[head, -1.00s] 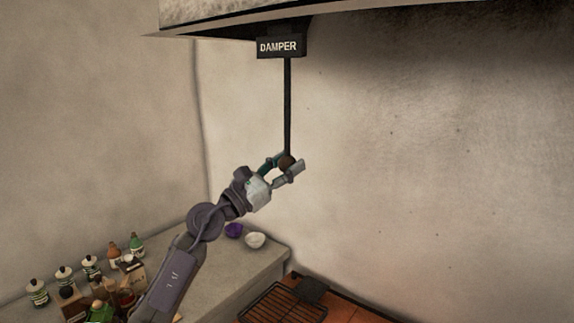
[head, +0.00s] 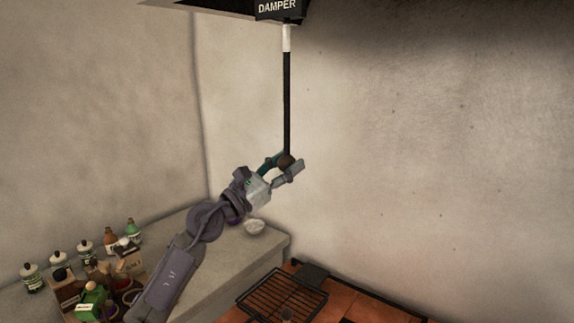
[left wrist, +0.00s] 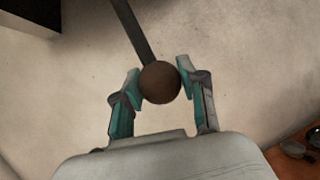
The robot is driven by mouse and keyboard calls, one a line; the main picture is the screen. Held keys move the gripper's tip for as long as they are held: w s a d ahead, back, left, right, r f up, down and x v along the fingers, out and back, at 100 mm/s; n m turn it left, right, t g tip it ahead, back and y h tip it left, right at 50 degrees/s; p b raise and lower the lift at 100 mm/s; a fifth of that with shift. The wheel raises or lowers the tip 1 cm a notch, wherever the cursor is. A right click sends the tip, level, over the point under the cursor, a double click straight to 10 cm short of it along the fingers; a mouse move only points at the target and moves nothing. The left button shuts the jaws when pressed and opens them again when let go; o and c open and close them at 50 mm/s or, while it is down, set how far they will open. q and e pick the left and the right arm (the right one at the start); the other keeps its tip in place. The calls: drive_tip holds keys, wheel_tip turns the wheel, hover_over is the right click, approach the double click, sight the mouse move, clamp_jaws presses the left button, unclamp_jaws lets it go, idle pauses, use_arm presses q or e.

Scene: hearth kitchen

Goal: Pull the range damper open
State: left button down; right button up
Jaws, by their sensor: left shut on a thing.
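The damper rod (head: 287,100) hangs straight down from a dark block labelled DAMPER (head: 278,8) under the hood. A white section (head: 286,38) of the rod shows just below the block, above the black part. A round brown knob (head: 286,161) is at the rod's lower end. My left gripper (head: 287,167) is shut on the knob, with one finger on each side of it. In the left wrist view the knob (left wrist: 160,82) sits between the fingertips and the rod (left wrist: 133,32) runs up from it. My right gripper is not in view.
A black grill rack (head: 284,297) lies on the orange-tiled range top (head: 352,308). The wall to the right is bare.

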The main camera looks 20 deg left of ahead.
use_arm(q)
drive_tip(key=c, duration=0.9)
unclamp_jaws()
drive_tip(key=shift+f, duration=0.45)
drive_tip(key=shift+o, duration=1.3)
drive_tip(key=shift+r, duration=0.2)
drive_tip(key=v, duration=1.2)
